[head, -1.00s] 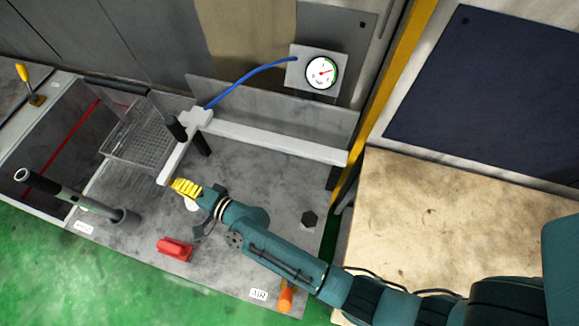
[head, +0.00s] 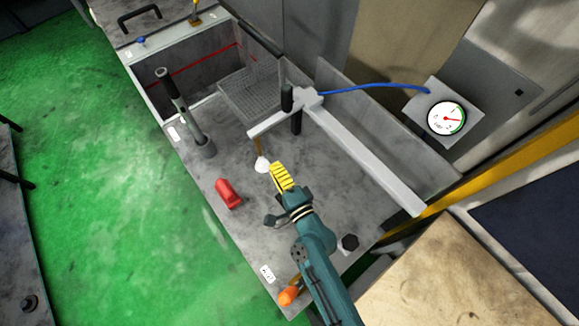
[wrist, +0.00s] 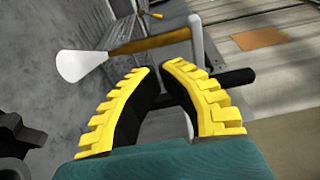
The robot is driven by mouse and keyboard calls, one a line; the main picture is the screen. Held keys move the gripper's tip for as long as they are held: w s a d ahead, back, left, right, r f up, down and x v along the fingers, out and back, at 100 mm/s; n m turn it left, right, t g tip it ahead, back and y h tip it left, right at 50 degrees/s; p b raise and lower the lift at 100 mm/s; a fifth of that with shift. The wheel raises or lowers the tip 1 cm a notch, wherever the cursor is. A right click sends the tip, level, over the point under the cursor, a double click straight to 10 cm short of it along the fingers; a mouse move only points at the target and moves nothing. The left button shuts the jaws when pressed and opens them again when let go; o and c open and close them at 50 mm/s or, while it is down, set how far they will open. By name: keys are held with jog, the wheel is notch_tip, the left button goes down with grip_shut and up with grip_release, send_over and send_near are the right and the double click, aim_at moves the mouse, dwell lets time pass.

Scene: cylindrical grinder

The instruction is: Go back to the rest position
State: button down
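My gripper (head: 279,176) is over the grey machine table (head: 330,205) in the head view, near a white-tipped tool with a brown handle. In the wrist view my gripper (wrist: 160,68) shows two yellow ridged fingers with a gap between their tips. Nothing shows gripped between them. The white-tipped tool (wrist: 85,65) lies ahead and to the left of the fingers, apart from them. Its white tip (head: 262,165) shows just left of my gripper in the head view.
A red object (head: 228,194) and an orange knob (head: 288,295) are left of my arm. A dark hex knob (head: 349,243) is at its right. A pale rail (head: 365,160) with a blue hose (head: 370,86) stands behind. A gauge (head: 446,118) is at the right. Green floor lies left.

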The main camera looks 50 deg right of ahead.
jog(key=b+v, duration=0.1)
jog(key=v, duration=0.4)
jog(key=shift+s+a+r, duration=0.1)
jog(key=shift+s+a, duration=0.05)
jog(key=shift+s, duration=0.2)
